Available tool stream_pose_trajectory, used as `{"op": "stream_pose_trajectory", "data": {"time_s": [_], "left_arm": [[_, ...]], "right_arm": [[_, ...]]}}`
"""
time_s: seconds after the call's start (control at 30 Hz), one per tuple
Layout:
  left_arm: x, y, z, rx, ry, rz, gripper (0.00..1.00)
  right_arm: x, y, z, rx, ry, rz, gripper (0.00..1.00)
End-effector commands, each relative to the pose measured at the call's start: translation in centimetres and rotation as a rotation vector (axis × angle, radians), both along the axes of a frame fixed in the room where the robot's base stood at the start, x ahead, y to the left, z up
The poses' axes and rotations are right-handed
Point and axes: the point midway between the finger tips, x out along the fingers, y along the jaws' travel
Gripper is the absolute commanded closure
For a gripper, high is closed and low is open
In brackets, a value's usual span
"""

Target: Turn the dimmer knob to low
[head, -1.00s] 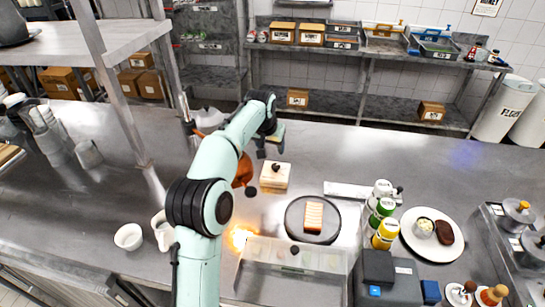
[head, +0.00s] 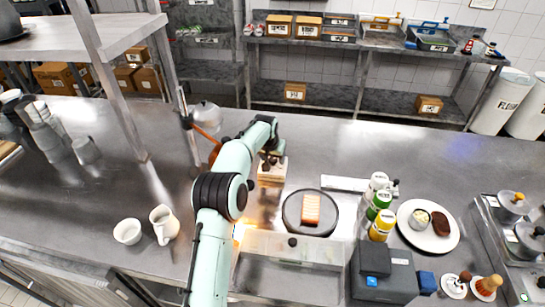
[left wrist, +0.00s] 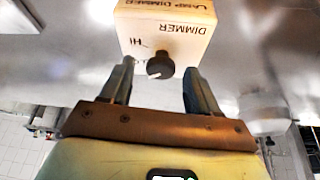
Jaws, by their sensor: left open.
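The dimmer is a small cream box (head: 271,178) on the steel counter, partly hidden by my left gripper in the head view. In the left wrist view the box (left wrist: 168,24) shows upside-down lettering "DIMMER" and a "HI" mark. Its round dark knob (left wrist: 160,65) lies between the tips of my left gripper (left wrist: 158,76), which is open, with a gap on each side. I cannot tell clearly where the knob points. In the head view my left gripper (head: 271,157) is over the box. My right gripper is not in view.
A dark round plate (head: 290,222) with an orange-and-white striped block stands right of the dimmer. Beyond it are several bottles (head: 381,226) and a white plate (head: 408,240). A cup (head: 127,232) and a jug (head: 164,226) stand left of my arm. A glow lights the counter nearby.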

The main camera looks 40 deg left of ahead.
Motion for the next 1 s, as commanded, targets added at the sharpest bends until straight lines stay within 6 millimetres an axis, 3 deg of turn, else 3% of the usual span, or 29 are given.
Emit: {"op": "stream_pose_trajectory", "data": {"time_s": [0.2, 0.37, 1.0], "left_arm": [[0.0, 0.0, 0.0, 0.000, 0.000, 0.000, 0.42], [0.0, 0.0, 0.0, 0.000, 0.000, 0.000, 0.94], [0.0, 0.1, 0.0, 0.000, 0.000, -0.131, 0.95]], "right_arm": [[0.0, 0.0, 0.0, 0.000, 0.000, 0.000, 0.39], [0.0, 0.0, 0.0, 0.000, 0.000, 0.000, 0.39], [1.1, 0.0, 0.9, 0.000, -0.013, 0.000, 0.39]]}}
